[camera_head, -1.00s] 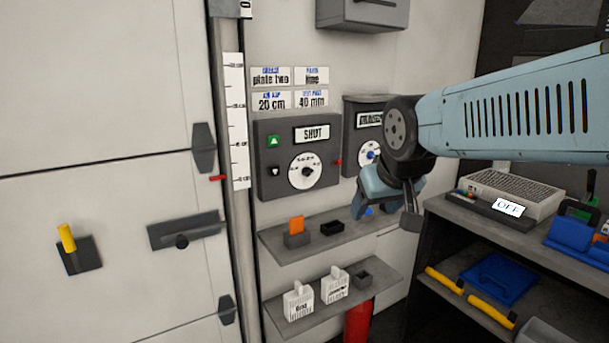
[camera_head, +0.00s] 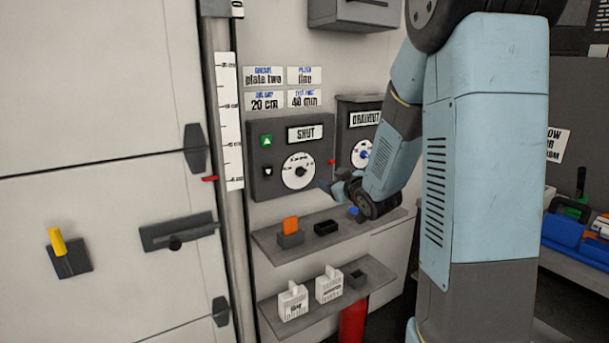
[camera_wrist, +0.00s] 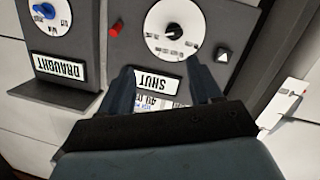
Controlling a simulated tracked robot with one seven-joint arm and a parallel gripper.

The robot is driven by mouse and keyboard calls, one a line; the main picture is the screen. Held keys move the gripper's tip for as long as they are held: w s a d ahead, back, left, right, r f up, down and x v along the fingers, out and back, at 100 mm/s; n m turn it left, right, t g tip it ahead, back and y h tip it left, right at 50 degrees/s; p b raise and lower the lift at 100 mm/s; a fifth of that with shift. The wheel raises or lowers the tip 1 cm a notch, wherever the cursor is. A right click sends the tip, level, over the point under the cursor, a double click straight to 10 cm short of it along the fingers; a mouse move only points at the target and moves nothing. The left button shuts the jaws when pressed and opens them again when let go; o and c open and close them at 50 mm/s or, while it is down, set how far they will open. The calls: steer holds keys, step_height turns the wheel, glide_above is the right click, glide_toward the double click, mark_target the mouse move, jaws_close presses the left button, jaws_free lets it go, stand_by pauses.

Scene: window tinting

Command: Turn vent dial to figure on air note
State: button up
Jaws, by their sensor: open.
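A grey wall box with a SHUT sign carries a white dial (camera_head: 298,171) with a black knob. That dial also shows upside down in the wrist view (camera_wrist: 174,29). Beside it, a DRAUGHT box carries a blue knob (camera_head: 361,153), seen in the wrist view too (camera_wrist: 44,11). I cannot tell by label which is the vent dial. Paper notes hang above; the lower left one (camera_head: 264,101) reads 20 cm, its small heading seemingly about air. My gripper (camera_wrist: 160,82) is open and empty, its fingers pointing towards the SHUT box, apart from the black knob.
A red button (camera_wrist: 114,30) sits on the SHUT box's side. Below it, a shelf (camera_head: 270,241) holds an orange item and a black tray; a lower shelf (camera_head: 275,301) holds white containers. A vertical ruler (camera_head: 229,120) stands at the left.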

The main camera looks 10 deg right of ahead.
mark_target(302, 175)
steer(key=w+a+f+y, duration=0.1)
steer(key=w, duration=0.4)
steer(key=w+a+f+n+y, duration=0.1)
steer(key=w+a, duration=0.1)
steer(key=w, duration=0.2)
steer(key=w+a+f+t, duration=0.1)
steer(key=w+a, duration=0.1)
steer(key=w, duration=0.3)
steer(key=shift+w+a+n+y, duration=0.15)
steer(key=shift+w+n+y, duration=0.15)
steer(key=shift+y, duration=0.1)
steer(key=c, duration=1)
steer(key=shift+o, duration=0.2)
steer(key=shift+n, duration=0.5)
steer(key=n, duration=0.3)
steer(key=shift+n, duration=0.3)
steer(key=shift+s+a+f+n, duration=0.1)
steer(key=shift+n, duration=0.9)
steer(key=shift+a+f+n, duration=0.1)
steer(key=shift+n, duration=1.2)
